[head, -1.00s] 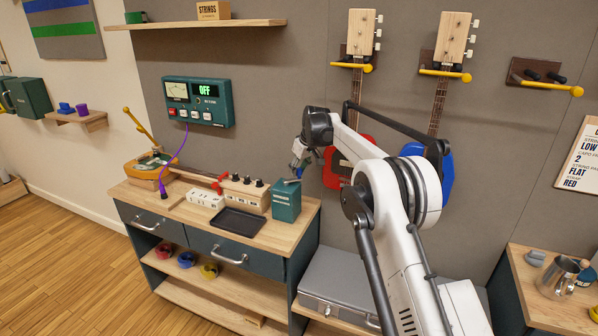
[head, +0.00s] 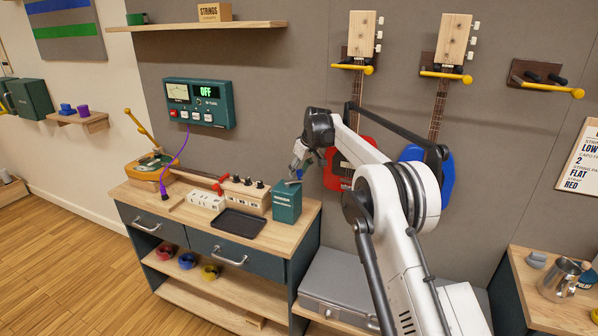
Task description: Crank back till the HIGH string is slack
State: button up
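My gripper (head: 299,161) is at the end of my arm, above and near the teal box (head: 287,204) at the bench's right end. It is small and partly hidden by my own wrist, so I cannot tell whether its fingers are open or shut. A small metal piece (head: 292,182) lies on top of the teal box. A pale wooden block with several dark knobs (head: 245,194) is left of the box. An orange-bodied instrument (head: 150,168) lies at the bench's left end, with a red piece (head: 220,184) toward the knobbed block. No HIGH string can be made out.
A white labelled block (head: 205,200) and a black tray (head: 239,224) are on the bench (head: 185,214). The teal wall meter (head: 198,102) reads OFF, with a purple cable hanging from it. Red (head: 340,168) and blue (head: 432,175) guitars hang behind my arm.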

jog(key=shift+r, duration=0.15)
jog(key=v, duration=1.1)
jog(key=shift+s+r, duration=0.15)
jog(key=shift+r, duration=0.15)
jog(key=shift+d, duration=0.1)
jog(key=s+d+r+m+t, duration=0.1)
jog(key=s+d+r+m, duration=0.1)
jog(key=s+d+r, duration=0.85)
jog(key=s+d+r+m+t+h, duration=0.1)
jog(key=s+d, duration=0.2)
jog(key=s, duration=0.5)
jog(key=s+d+r+m+h, duration=0.1)
jog(key=s+d+r+m, duration=0.1)
jog(key=s, duration=0.7)
jog(key=s+d+f+m, duration=0.1)
jog(key=s+d+f, duration=0.2)
jog(key=s, duration=0.7)
jog(key=s+d+f+m+t+b, duration=0.1)
jog(key=s+d+f, duration=0.2)
jog(key=s+f, duration=0.4)
jog(key=s+d+f+m+t+h, duration=0.1)
jog(key=s+d+f, duration=0.2)
jog(key=s, duration=1)
notch_tip(320, 180, down, 2)
jog(key=shift+s+f+m+b, duration=0.25)
jog(key=shift+s+m+b, duration=0.05)
jog(key=shift+s+m, duration=0.1)
